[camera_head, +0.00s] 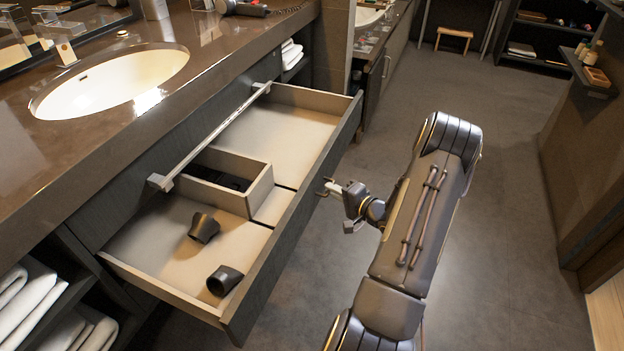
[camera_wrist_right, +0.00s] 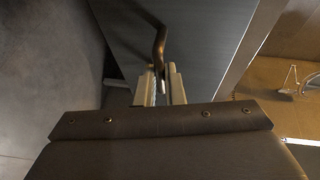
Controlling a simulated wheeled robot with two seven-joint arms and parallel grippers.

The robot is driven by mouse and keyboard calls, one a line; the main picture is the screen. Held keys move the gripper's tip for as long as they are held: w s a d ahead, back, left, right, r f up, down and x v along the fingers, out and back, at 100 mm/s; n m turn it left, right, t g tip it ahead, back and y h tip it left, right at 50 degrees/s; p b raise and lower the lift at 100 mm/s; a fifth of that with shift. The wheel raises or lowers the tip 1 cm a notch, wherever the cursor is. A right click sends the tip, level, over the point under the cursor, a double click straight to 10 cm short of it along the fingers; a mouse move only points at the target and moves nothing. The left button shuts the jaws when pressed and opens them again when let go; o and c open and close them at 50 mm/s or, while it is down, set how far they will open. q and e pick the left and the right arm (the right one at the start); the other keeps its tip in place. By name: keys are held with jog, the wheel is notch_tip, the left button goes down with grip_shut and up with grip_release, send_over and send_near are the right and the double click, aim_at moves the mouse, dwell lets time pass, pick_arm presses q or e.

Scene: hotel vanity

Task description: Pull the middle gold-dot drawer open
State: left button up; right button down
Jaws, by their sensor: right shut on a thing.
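The drawer (camera_head: 268,283) under the sink counter stands pulled out, with its beige interior showing. Inside are a small divider box (camera_head: 262,188) and two black cup-like pieces (camera_head: 203,228) (camera_head: 224,280). My right gripper (camera_head: 328,187) is at the middle of the drawer's dark front. In the right wrist view its fingers (camera_wrist_right: 168,84) are shut on a curved bronze handle (camera_wrist_right: 160,45) on the dark panel. The handle is mostly hidden in the head view, and I cannot make out a gold dot. My left gripper is not in view.
The counter (camera_head: 210,62) holds a sink (camera_head: 110,82). Folded towels (camera_head: 30,300) lie on open shelves at lower left. The floor (camera_head: 510,200) right of my arm is clear.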

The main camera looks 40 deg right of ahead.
jog(key=shift+s+d+p, duration=0.15)
jog(key=shift+s+d, duration=0.15)
jog(key=shift+s, duration=0.45)
jog(key=shift+s+d+p, duration=0.2)
jog(key=shift+s+d, duration=0.15)
jog(key=shift+s, duration=0.35)
jog(key=shift+s+d+p, duration=0.15)
jog(key=shift+s+d, duration=0.15)
jog(key=shift+s, duration=0.45)
jog(key=c, duration=1.5)
grip_release()
jog(key=s, duration=0.2)
jog(key=s+r+p, duration=0.1)
jog(key=s, duration=0.4)
jog(key=shift+s+r, duration=0.25)
jog(key=shift+s, duration=0.05)
